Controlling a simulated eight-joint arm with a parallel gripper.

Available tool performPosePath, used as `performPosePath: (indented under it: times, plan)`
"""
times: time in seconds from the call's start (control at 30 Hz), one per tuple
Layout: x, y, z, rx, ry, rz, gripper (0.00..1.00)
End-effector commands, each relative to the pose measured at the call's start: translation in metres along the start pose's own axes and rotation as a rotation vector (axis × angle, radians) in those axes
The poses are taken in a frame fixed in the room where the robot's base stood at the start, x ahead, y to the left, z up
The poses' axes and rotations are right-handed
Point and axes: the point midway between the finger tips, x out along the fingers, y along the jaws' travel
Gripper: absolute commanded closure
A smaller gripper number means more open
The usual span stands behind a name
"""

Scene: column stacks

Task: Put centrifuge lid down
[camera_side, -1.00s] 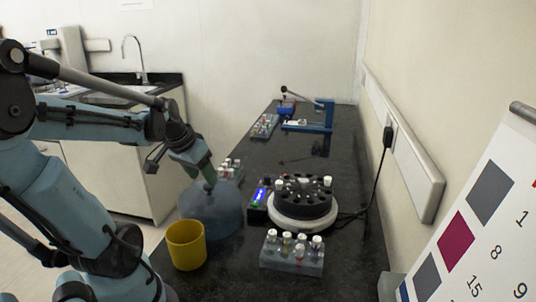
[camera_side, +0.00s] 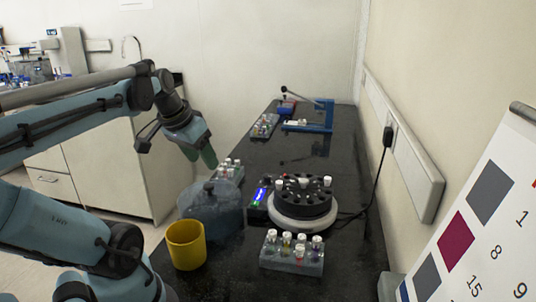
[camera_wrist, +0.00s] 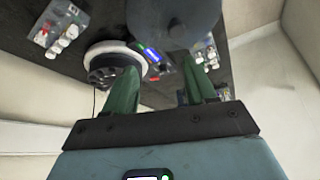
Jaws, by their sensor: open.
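The translucent grey-blue centrifuge lid (camera_side: 212,214) rests on the dark bench top, left of the centrifuge and behind the yellow cup, with its dark knob upward. In the wrist view the lid (camera_wrist: 172,14) shows at the top, beyond the fingers. The centrifuge (camera_side: 302,204) has its black rotor uncovered, with several white-capped tubes in it; it also shows in the wrist view (camera_wrist: 108,62). My gripper (camera_side: 205,160) is above and apart from the lid. In the wrist view its green fingers (camera_wrist: 160,72) are spread with nothing between them.
The yellow cup (camera_side: 186,246) stands beside the lid near the bench's left edge. A tube rack (camera_side: 292,252) is in front of the centrifuge, and another rack (camera_side: 229,171) is behind the lid. A blue-framed device (camera_side: 312,120) stands at the back. The middle of the bench behind the centrifuge is fairly clear.

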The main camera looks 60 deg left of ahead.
Motion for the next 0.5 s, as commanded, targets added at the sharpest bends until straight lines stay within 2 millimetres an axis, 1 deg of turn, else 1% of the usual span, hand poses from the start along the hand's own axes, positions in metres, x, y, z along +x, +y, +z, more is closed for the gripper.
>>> performPosePath:
  times: [0.03, 0.13, 0.23, 0.3, 0.4, 0.5]
  plan:
    - [0.007, 0.018, -0.003, 0.041, 0.010, 0.013, 0.44]
    - [0.020, 0.054, -0.006, 0.107, 0.038, 0.039, 0.44]
    - [0.031, 0.090, -0.004, 0.170, 0.069, 0.070, 0.44]
    - [0.037, 0.116, -0.001, 0.213, 0.093, 0.097, 0.44]
    - [0.043, 0.149, 0.007, 0.266, 0.126, 0.136, 0.44]
    - [0.045, 0.175, 0.016, 0.308, 0.152, 0.173, 0.44]
